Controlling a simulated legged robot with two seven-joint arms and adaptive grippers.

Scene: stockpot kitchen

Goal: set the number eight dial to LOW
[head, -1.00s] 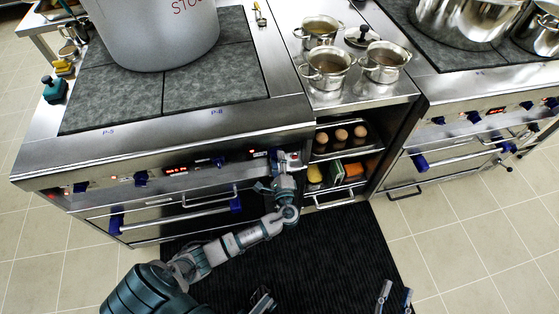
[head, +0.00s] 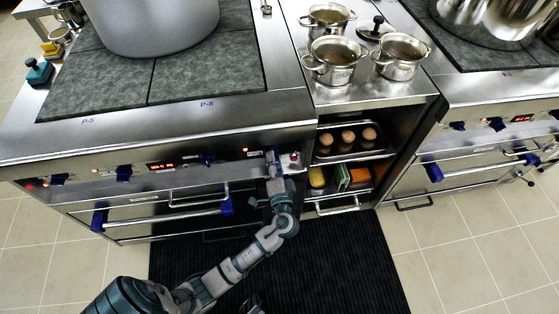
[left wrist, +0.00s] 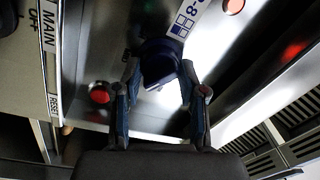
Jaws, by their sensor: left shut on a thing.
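The number eight dial (left wrist: 160,65) is a dark blue knob beside a white P-8 label (left wrist: 188,18) in the left wrist view. My left gripper (left wrist: 162,88) is shut on it, one finger on each side. In the head view my left gripper (head: 276,160) is at the right end of the left stove's front panel (head: 130,150) and hides most of the dial. The dial's pointer and its LOW mark cannot be made out.
A red button (left wrist: 100,93) is close to the left finger. A horizontal oven handle (head: 165,215) runs below the panel. A large stockpot (head: 150,25) stands on the stove. A cabinet with several small pots (head: 336,60) is to the right. A dark mat (head: 330,260) covers the floor.

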